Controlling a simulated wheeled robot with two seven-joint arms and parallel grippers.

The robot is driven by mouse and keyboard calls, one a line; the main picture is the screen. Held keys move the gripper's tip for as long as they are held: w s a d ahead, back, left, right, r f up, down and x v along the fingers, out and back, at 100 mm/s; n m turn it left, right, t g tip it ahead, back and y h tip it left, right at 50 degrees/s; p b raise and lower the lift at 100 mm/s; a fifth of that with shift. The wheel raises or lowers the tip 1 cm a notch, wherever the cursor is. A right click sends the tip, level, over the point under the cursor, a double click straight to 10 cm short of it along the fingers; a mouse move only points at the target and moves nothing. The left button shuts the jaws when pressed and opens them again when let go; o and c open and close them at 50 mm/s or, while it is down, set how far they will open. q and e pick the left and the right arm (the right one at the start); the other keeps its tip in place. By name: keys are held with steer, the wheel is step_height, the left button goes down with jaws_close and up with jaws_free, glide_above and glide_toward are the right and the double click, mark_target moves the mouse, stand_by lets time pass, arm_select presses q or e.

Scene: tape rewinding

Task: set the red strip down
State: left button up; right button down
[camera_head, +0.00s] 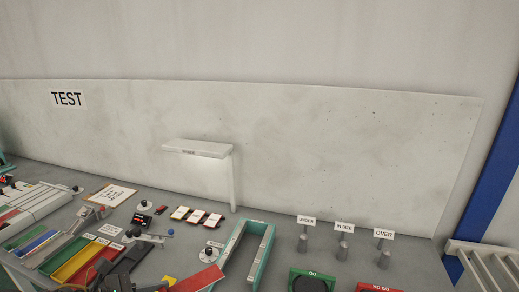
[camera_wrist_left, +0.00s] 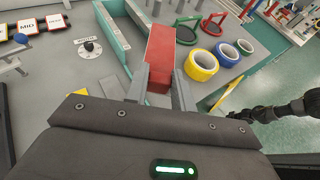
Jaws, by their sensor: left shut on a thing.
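The red strip (camera_wrist_left: 160,52) is long and flat-sided. In the left wrist view it stands out from between the two grey fingers of my left gripper (camera_wrist_left: 160,74), which is shut on it. The strip's far end points away over the grey bench, beside a teal tray (camera_wrist_left: 110,32). The red strip (camera_head: 198,279) also shows at the bottom of the head view, left of the teal tray (camera_head: 262,245). I cannot tell whether the strip touches the bench. My right gripper is not in view.
Small posts labelled UNDER, IN SIZE and OVER (camera_head: 340,247) stand right of the tray. A white lamp (camera_head: 198,148) rises behind. Coloured bins (camera_head: 75,258) crowd the left.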

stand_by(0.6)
arm_select(q)
steer(key=s+f+n+t+y+p, duration=0.1)
steer(key=s+f+p, duration=0.1)
steer(key=s+f, duration=0.35)
steer(key=a+r+n+t+y, duration=0.3)
steer(key=a+n+t+y, duration=0.1)
steer(key=a+n+y, duration=0.2)
steer(key=shift+a+n, duration=0.3)
steer(key=shift+a, duration=0.6)
steer(key=shift+f+y, duration=0.1)
steer(key=shift+y, duration=0.2)
